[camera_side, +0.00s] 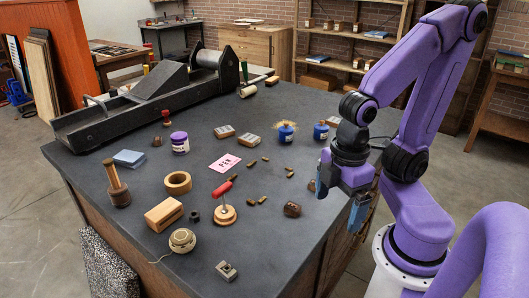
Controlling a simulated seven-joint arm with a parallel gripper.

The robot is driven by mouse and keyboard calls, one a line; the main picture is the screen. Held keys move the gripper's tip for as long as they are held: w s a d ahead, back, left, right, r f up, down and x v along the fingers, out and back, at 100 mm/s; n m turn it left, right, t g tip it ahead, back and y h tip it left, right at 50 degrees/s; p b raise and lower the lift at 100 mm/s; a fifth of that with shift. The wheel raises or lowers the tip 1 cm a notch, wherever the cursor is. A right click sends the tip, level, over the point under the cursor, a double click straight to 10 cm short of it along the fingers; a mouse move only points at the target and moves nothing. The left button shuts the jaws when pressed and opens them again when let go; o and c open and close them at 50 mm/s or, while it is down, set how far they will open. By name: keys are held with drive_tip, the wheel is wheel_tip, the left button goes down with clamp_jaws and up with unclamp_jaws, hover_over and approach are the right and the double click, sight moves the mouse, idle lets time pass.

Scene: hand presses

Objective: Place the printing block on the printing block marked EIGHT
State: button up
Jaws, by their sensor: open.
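Two small wooden blocks with grey tops, which look like printing blocks, lie apart near the middle of the dark table: a left one (224,131) and a right one (250,140). Their markings are too small to read, so I cannot tell which is marked EIGHT. My gripper (357,212) is open, with its blue fingers pointing down near the table's right edge. I see nothing between the fingers. It is to the right of both blocks and well apart from them.
A long dark press (135,105) fills the table's back left. The front right is clearer.

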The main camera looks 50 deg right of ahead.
drive_tip(key=w+a+f+m+t+y, duration=0.15)
drive_tip(key=w+m, duration=0.25)
drive_tip(key=w, duration=0.8)
drive_tip(key=w+a+m+t+y, duration=0.1)
drive_tip(key=w+a+m+t, duration=0.2)
drive_tip(key=w, duration=1)
drive_tip(key=m+t+h, duration=0.6)
drive_tip(key=m+h, duration=0.1)
drive_tip(key=m, duration=0.3)
approach(225, 130)
drive_tip(key=x, duration=0.3)
drive_tip(key=shift+w+f, duration=0.1)
drive_tip(key=shift+w, duration=0.1)
drive_tip(key=shift+x, duration=2.9)
drive_tip(key=shift+d, duration=0.15)
